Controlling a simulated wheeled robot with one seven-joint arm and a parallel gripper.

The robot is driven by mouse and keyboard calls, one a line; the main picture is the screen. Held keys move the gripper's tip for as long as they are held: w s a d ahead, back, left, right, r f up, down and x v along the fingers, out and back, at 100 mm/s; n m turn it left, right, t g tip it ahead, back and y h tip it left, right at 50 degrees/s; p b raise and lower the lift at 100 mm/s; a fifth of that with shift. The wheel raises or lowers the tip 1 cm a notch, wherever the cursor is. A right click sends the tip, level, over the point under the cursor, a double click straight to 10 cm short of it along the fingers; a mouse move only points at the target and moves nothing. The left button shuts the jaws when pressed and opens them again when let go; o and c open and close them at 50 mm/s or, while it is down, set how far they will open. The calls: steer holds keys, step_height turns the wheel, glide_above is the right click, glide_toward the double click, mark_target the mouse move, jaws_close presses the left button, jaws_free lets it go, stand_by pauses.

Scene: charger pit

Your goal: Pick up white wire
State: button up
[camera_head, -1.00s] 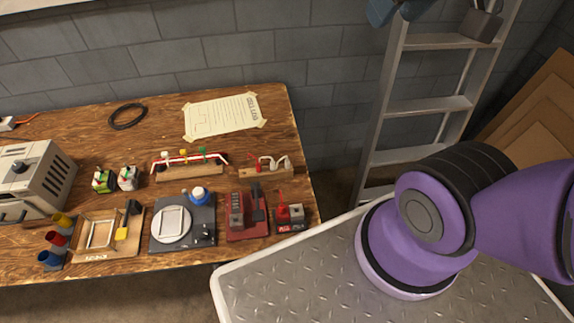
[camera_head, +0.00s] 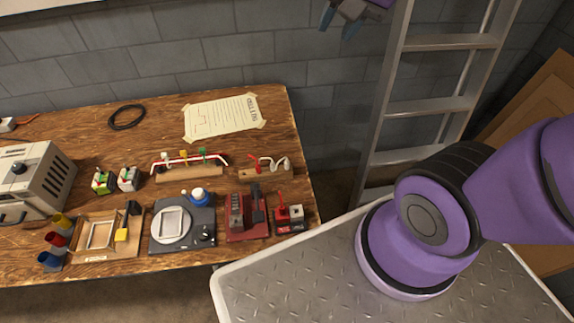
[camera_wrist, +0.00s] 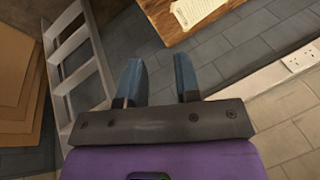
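The white wire (camera_head: 283,163) is a short curved piece on a small wooden stand (camera_head: 262,173) near the right end of the workbench. A red wire (camera_head: 255,164) sits beside it on the same stand. My gripper (camera_head: 340,23) shows at the top edge of the head view, above and to the right of the wire and well apart from it. In the wrist view my gripper (camera_wrist: 157,68) has its two blue fingers spread with nothing between them. The wire cannot be made out in the wrist view.
The wooden workbench (camera_head: 80,130) also holds a rail with a red and white tube (camera_head: 189,160), a red device (camera_head: 247,222), a grey scale (camera_head: 183,240) and a taped paper (camera_head: 222,116). A metal ladder (camera_head: 428,105) leans at the right.

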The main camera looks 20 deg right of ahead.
steer(key=w+a+f+m+g, duration=0.1)
steer(key=w+a+f+m, duration=0.2)
steer(key=w+f+m, duration=0.45)
steer(key=m+g+h, duration=0.2)
steer(key=m+g, duration=0.1)
steer(key=m, duration=1.6)
glide_above(287, 161)
step_height(287, 161, down, 28)
steer(key=r, duration=0.1)
steer(key=shift+s+d+f, duration=0.1)
steer(key=shift+s+f, duration=0.1)
steer(key=shift+f, duration=0.6)
steer(key=shift+w+f, duration=0.1)
steer(key=shift+f, duration=5.05)
jaws_close()
